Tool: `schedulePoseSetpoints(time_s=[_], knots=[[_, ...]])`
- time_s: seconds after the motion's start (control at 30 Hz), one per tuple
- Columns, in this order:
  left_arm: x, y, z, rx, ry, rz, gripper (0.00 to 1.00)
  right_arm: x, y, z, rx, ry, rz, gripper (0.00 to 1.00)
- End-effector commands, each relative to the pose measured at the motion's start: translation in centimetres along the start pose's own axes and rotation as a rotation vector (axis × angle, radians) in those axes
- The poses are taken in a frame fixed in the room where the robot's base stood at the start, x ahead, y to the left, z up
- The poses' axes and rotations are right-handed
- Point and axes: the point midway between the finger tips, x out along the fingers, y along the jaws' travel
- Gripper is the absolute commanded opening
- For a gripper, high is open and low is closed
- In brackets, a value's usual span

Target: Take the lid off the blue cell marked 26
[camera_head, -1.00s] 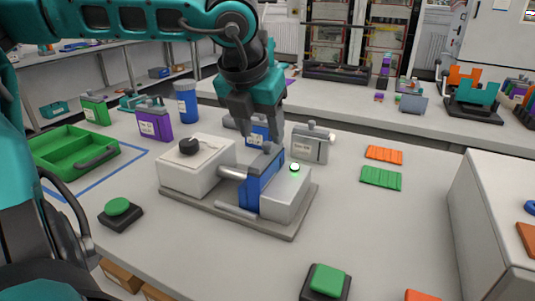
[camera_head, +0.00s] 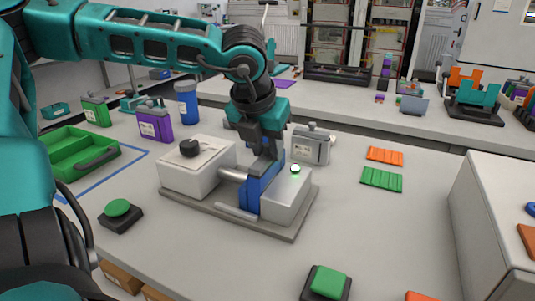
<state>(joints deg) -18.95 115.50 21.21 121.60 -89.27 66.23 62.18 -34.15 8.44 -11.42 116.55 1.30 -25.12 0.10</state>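A blue cell (camera_head: 252,196) stands upright in the clamp of the cycler fixture (camera_head: 193,172), between a white block with a black knob and a light grey block. Its number cannot be read here. My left gripper (camera_head: 266,158) points down at the top of this cell, with its fingers at the grey lid. The wrist and fingers hide most of the lid, so I cannot tell whether they grip it. Another labelled blue cell behind the fixture is now hidden by my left gripper. My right gripper is not in view.
A grey cell (camera_head: 310,145), a purple cell (camera_head: 154,124), a green cell (camera_head: 96,111) and a blue cup (camera_head: 187,102) stand around the fixture. A green tray (camera_head: 67,142) lies left. Green buttons (camera_head: 118,207) sit in front.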

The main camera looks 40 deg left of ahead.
Motion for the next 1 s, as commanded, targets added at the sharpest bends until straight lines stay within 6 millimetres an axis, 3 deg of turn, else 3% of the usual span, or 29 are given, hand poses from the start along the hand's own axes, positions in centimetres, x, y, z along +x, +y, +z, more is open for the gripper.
schedulePoseSetpoints(time_s=[0.3,0.73,1.0], knots=[[0.0,0.0,0.0,0.0,0.0,0.0,0.01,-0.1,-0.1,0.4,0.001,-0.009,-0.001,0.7],[-0.6,0.0,0.3,-0.001,-0.002,0.0,0.0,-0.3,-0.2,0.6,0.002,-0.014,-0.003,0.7],[-4.5,0.0,2.0,-0.001,-0.006,0.002,0.0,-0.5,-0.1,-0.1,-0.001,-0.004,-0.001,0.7]])
